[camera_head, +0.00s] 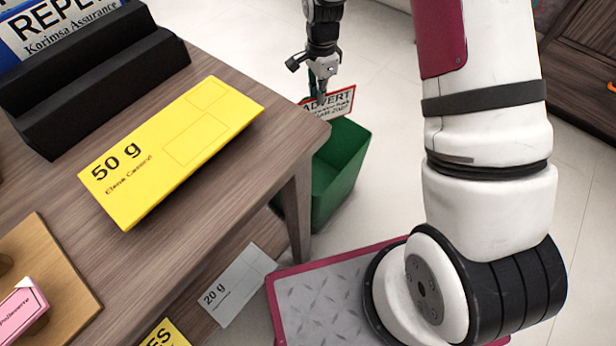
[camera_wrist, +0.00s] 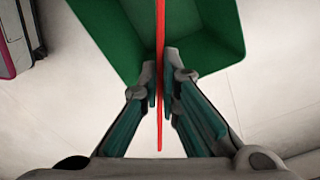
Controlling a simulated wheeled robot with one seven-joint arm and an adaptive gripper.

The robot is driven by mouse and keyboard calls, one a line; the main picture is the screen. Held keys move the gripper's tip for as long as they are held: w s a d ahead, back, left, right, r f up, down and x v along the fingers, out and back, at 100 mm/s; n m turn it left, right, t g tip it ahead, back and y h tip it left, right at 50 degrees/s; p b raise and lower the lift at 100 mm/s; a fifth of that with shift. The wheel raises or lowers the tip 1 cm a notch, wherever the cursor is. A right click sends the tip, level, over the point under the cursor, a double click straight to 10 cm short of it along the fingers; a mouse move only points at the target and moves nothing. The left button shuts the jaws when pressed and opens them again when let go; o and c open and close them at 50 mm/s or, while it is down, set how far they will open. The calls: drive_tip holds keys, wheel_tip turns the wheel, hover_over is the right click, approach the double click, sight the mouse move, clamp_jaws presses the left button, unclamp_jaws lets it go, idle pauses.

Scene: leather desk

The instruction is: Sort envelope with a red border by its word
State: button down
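The envelope with a red border (camera_head: 331,104) reads "ADVERT" and hangs from my gripper (camera_head: 323,84) beyond the desk's far right corner. In the wrist view the envelope (camera_wrist: 160,60) shows edge-on as a thin red line between the two fingers of my gripper (camera_wrist: 162,88), which are closed on it. A green bin (camera_head: 342,172) stands on the floor beside the desk. In the wrist view the green bin (camera_wrist: 215,30) lies beyond the fingertips, and the envelope appears over its opening. The bin's inside looks empty where it shows.
On the desk (camera_head: 215,215) lie a yellow envelope (camera_head: 165,150) marked "50 g" and a black rack (camera_head: 110,90) with a blue-bordered envelope (camera_head: 50,25). A wooden tray (camera_head: 60,280) holds a pink item (camera_head: 22,312). A white "20 g" envelope (camera_head: 238,285) lies below the desk top.

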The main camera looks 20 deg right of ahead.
sight(318, 112)
drive_tip(key=shift+w+f+b, duration=0.1)
drive_tip(key=shift+f+b, duration=0.25)
drive_tip(key=shift+f, duration=0.35)
drive_tip(key=shift+f+b, duration=1.9)
drive_tip(key=shift+f, duration=0.95)
drive_tip(key=c, duration=1.7)
unclamp_jaws()
drive_tip(key=shift+r, duration=0.1)
drive_tip(key=shift+r, duration=5.95)
